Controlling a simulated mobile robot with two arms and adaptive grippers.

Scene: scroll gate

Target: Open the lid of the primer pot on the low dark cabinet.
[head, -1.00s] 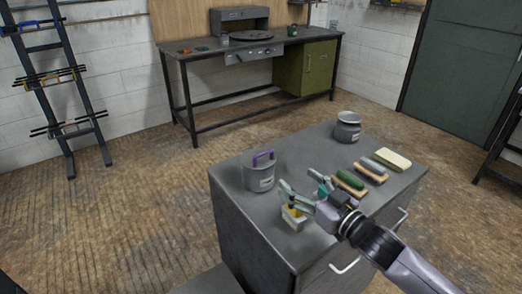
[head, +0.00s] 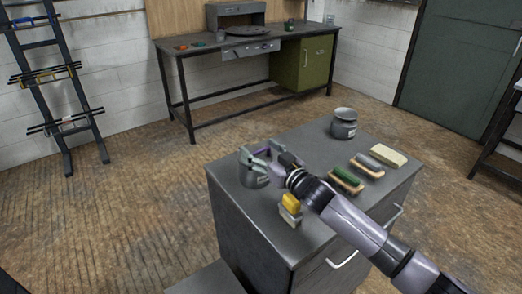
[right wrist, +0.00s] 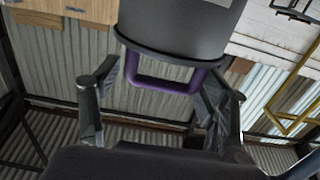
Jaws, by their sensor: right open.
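The primer pot (head: 253,180) is a grey cylinder standing upright on the near left part of the low dark cabinet (head: 300,150). Its lid (right wrist: 185,55) has a purple loop handle (right wrist: 165,86) and looks seated on the pot. My right gripper (head: 261,153) is open at the handle, with its fingers partly hiding the lid in the head view. In the right wrist view my fingers (right wrist: 160,78) stand on either side of the handle, with gaps visible. My left gripper is not in view.
On the cabinet are a yellow-topped block (head: 290,205) close by, a green brush (head: 346,175), a grey brush (head: 369,163), a cream block (head: 388,156) and a grey jar (head: 343,124). A workbench (head: 200,47) stands behind, with open floor between.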

